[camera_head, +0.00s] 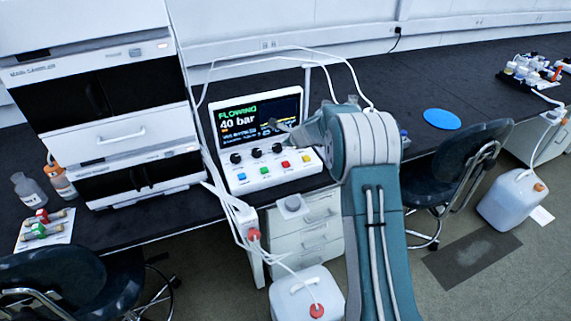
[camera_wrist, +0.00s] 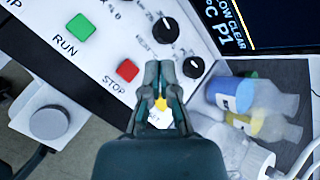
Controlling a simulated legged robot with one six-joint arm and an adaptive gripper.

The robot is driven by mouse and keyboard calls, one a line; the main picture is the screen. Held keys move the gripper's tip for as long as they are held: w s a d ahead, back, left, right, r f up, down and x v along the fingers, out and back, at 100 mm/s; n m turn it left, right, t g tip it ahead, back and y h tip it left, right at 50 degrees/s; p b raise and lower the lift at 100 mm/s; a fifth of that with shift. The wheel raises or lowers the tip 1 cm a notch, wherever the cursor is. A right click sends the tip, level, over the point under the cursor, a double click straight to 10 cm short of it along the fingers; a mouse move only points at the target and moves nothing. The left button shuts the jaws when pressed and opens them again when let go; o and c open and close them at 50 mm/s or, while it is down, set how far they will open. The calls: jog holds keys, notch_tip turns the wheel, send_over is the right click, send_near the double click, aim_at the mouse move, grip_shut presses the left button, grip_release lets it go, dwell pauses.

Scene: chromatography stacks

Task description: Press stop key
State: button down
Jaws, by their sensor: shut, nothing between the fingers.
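The control unit (camera_head: 275,183) stands on the dark bench, its screen (camera_head: 245,120) reading FLOWING, 40 bar. The red stop key (camera_head: 285,164) sits between a green key (camera_head: 263,170) and a yellow key (camera_head: 306,159). In the wrist view the red key (camera_wrist: 127,70), labelled STOP, lies just left of my gripper (camera_wrist: 158,70), with the green RUN key (camera_wrist: 81,28) further up left. The yellow key (camera_wrist: 161,102) is partly hidden behind the fingers. My gripper (camera_head: 276,125) is shut and empty, over the panel; its height above it is unclear.
Black knobs (camera_wrist: 166,30) line the panel beside the keys. A stack of white modules (camera_head: 110,130) rises left of the unit, and tubes loop above the screen. Bench to the right holds a blue disc (camera_head: 442,119).

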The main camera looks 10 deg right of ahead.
aim_at(285, 161)
jog(key=shift+f, duration=3.1)
jog(key=shift+f, duration=0.3)
jog(key=shift+f, duration=0.55)
jog(key=shift+r, duration=0.95)
jog(key=shift+r, duration=2.5)
